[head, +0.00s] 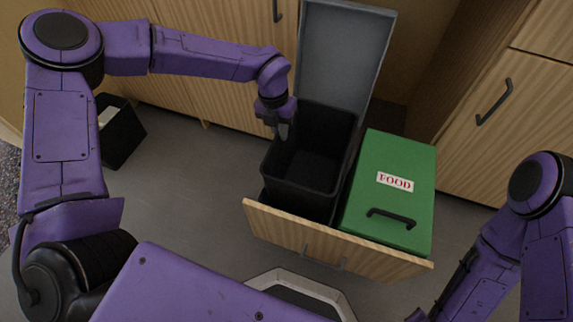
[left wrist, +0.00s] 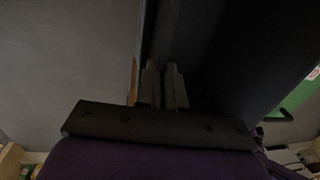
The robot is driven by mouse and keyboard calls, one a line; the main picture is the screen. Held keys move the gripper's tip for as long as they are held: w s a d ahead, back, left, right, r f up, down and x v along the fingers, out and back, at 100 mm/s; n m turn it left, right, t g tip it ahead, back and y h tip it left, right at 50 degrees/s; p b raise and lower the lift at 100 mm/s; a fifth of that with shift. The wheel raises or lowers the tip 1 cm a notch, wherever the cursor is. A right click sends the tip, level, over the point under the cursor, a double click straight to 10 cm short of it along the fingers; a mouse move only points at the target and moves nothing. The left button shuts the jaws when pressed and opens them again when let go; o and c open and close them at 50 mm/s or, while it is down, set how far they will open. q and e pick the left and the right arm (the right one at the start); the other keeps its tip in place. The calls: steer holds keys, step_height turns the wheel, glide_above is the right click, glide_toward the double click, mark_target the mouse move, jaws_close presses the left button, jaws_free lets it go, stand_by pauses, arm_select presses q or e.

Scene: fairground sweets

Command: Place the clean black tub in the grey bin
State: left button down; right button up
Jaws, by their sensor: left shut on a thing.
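The black tub (head: 312,157) is open-topped and looks empty. It is upright at the left side of the pulled-out drawer, in front of the raised grey lid (head: 346,45) of the grey bin. My left gripper (head: 283,130) is shut on the tub's left rim. In the left wrist view the fingers (left wrist: 164,86) pinch the tub's wall, and the tub's dark inside (left wrist: 225,60) is to their right. The bin's body is mostly hidden by the tub and drawer front, so I cannot tell how deep the tub sits. My right gripper is out of sight; only its arm shows.
A green bin marked FOOD (head: 392,165) with a black handle fills the drawer's right side. The wooden drawer front (head: 290,232) stands towards me. Another black container (head: 120,130) with a pale item is on the floor at left. A light-rimmed object (head: 300,283) is at the bottom.

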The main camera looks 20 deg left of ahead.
arm_select(q)
step_height(320, 180, down, 11)
steer(key=b, duration=0.3)
steer(key=shift+f, duration=0.1)
steer(key=c, duration=1.2)
jaws_free()
steer(key=shift+c, duration=0.2)
step_height(320, 180, up, 12)
steer(key=p, duration=0.4)
glide_above(281, 155)
steer(key=w+a, duration=0.1)
steer(key=a, duration=0.1)
steer(key=shift+w, duration=0.15)
